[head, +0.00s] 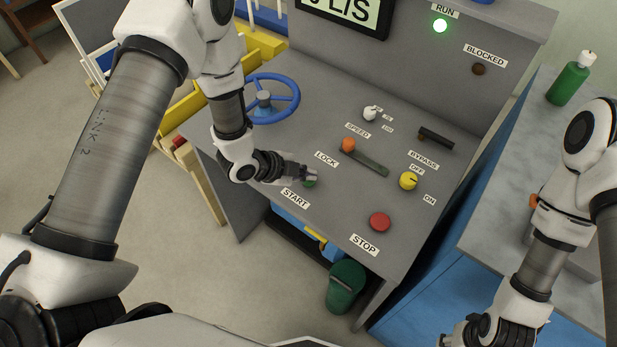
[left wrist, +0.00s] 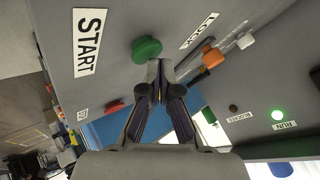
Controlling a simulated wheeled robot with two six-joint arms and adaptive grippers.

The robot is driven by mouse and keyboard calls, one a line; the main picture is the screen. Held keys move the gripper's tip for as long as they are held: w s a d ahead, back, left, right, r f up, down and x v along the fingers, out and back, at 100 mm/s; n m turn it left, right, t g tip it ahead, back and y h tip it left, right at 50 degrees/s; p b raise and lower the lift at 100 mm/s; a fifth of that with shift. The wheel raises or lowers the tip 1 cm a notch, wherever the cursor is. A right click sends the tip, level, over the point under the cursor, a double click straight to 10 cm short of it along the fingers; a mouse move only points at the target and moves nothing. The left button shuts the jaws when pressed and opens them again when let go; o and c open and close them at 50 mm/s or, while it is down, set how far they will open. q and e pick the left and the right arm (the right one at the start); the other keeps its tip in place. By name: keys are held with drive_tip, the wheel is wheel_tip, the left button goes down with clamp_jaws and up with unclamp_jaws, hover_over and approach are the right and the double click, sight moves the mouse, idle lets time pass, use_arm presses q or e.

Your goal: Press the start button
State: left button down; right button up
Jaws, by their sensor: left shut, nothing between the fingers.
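The green start button (head: 310,183) sits on the grey console top beside the START label (head: 295,198). My left gripper (head: 312,174) is shut and empty, with its fingertips right at the button and partly covering it. In the left wrist view the green button (left wrist: 146,49) shows just past the shut fingertips (left wrist: 161,69); I cannot tell whether they touch it. The RUN lamp (head: 440,25) glows green. My right gripper (head: 480,338) is at the bottom right, cut by the frame edge, and its fingers are not clear.
A red stop button (head: 380,221), a yellow bypass knob (head: 408,181), an orange-ended lock lever (head: 349,145) and a white speed knob (head: 370,113) share the console. A blue handwheel (head: 264,97) stands left. A green bottle (head: 568,82) stands on the right bench. The BLOCKED lamp (head: 479,69) is dark.

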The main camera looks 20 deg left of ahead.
use_arm(q)
drive_tip(key=shift+r+p, duration=0.3)
drive_tip(key=shift+r, duration=0.45)
drive_tip(key=shift+r, duration=0.1)
wheel_tip(320, 180, up, 6)
drive_tip(key=p, duration=0.4)
